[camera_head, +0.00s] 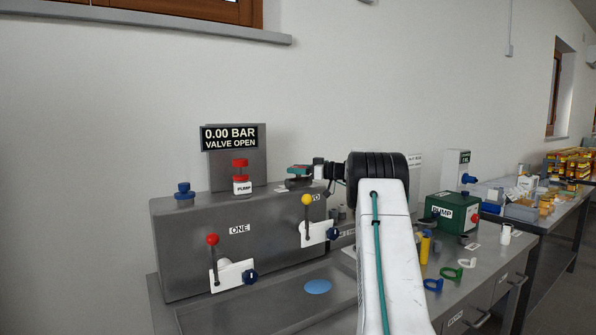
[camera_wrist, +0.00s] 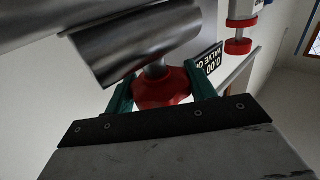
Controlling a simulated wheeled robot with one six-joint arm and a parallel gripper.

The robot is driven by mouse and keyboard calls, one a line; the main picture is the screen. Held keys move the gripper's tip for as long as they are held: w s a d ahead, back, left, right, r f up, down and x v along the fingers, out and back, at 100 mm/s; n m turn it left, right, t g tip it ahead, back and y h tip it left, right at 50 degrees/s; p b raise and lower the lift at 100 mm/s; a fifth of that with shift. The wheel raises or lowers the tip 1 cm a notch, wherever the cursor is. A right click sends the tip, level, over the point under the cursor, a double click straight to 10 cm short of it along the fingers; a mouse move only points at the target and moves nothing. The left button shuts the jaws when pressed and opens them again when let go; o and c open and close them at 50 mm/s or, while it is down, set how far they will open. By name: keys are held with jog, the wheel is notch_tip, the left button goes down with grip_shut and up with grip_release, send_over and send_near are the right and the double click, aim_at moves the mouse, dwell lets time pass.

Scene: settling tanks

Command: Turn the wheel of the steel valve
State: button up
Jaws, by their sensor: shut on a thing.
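The steel valve shows in the wrist view as a shiny grey cylinder (camera_wrist: 135,45) with a short stem and a red wheel (camera_wrist: 163,90). My gripper (camera_wrist: 162,84) has its two green fingers on either side of this red wheel, shut on it. In the head view my gripper (camera_head: 300,169) is above the right end of the grey tank block, its fingers small and seen from the side. The wheel is mostly hidden there. A display (camera_head: 230,138) behind the block reads 0.00 BAR, VALVE OPEN.
A red knob labelled PUMP (camera_head: 240,165) and a blue knob (camera_head: 183,190) stand on the grey block (camera_head: 190,235). A red-tipped lever (camera_head: 213,242) and a yellow-tipped lever (camera_head: 306,203) are on its front. A green pump box (camera_head: 452,212) and small parts are at right.

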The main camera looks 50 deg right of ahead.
jog(key=shift+n+g+y, duration=0.8)
jog(key=shift+n+y, duration=0.2)
jog(key=shift+y, duration=0.6)
jog(key=o, duration=1)
jog(key=v, duration=0.7)
jog(key=shift+s+d, duration=0.3)
jog(key=shift+r, duration=0.1)
